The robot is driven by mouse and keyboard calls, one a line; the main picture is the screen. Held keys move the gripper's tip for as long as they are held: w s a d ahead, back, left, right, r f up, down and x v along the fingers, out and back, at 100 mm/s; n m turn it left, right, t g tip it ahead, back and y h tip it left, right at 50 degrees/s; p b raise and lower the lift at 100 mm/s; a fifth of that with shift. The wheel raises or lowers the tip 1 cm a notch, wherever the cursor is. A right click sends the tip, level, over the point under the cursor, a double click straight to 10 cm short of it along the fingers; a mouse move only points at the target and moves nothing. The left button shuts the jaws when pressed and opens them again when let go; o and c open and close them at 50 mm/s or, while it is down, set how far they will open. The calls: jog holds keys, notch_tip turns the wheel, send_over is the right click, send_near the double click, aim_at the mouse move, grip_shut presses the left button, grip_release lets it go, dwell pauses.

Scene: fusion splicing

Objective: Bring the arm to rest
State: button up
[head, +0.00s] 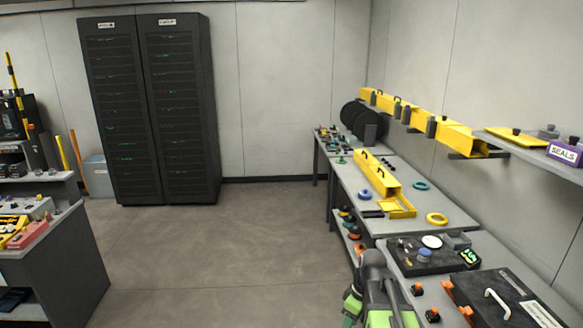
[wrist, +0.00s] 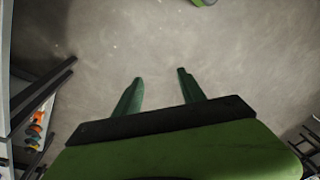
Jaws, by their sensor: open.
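My gripper shows in the wrist view (wrist: 160,92) with its two green fingers spread apart and nothing between them. Bare grey floor lies beyond the fingertips. In the head view my arm (head: 376,285) shows at the bottom, in front of the near workbench's left edge. The fingertips cannot be made out in the head view.
The workbench (head: 465,225) along the right wall holds a yellow trough, tape rings and a black case (head: 500,300) with a white handle. Black server racks (head: 150,110) stand at the back left. A grey counter (head: 60,265) is at left. The floor (head: 240,255) between is clear.

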jog(key=shift+s+a+f+m+h, duration=0.1)
jog(key=shift+s+a+m+h, duration=0.3)
jog(key=shift+s+m, duration=0.9)
jog(key=shift+s+a+f+m+h, duration=0.15)
jog(key=shift+s+a+m, duration=0.25)
jog(key=shift+m, duration=1.7)
jog(key=shift+s+a+f+m+h, duration=0.1)
jog(key=shift+s+a+m+h, duration=0.55)
jog(key=shift+m, duration=1.05)
jog(key=shift+s+d+y, duration=0.15)
jog(key=shift+y, duration=0.15)
